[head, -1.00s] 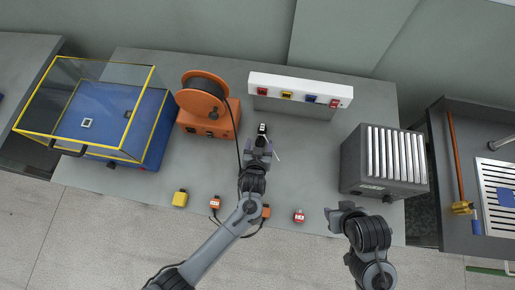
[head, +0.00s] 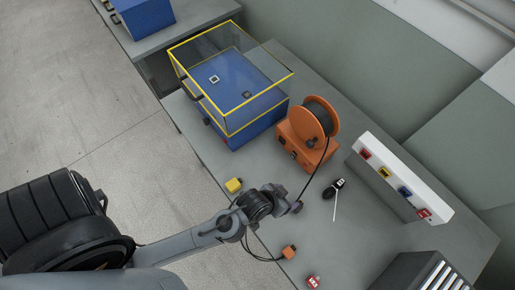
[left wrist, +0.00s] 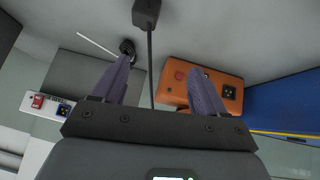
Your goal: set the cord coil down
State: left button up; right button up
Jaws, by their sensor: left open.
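A small black cord coil (head: 339,185) with a thin white tie tail lies on the grey table between the orange reel machine and the white panel. It also shows in the left wrist view (left wrist: 127,47), near the left fingertip in the picture. My left gripper (head: 298,206) is to the left of the coil in the head view, apart from it. In the left wrist view its two fingers (left wrist: 160,72) are spread with nothing held between them. My right gripper is not in view.
The orange reel machine (head: 297,150) has a black cord running down past my left gripper. A blue machine with a clear yellow-edged cover (head: 257,124) stands behind. A yellow block (head: 234,185), an orange block (head: 289,252) and a red one (head: 313,282) sit along the front edge. A white panel (head: 432,202) stands right.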

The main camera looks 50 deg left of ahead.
pick_arm(q)
jog(key=s+a+r+m+g+y, duration=0.1)
jog(key=s+a+r+g, duration=0.2)
jog(key=s+a+r, duration=0.4)
jog(key=s+a, duration=0.3)
jog(key=shift+s+a+g+y, duration=0.15)
jog(key=shift+s+g+y, duration=0.15)
jog(key=shift+g, duration=0.1)
jog(key=shift+w+f, duration=0.1)
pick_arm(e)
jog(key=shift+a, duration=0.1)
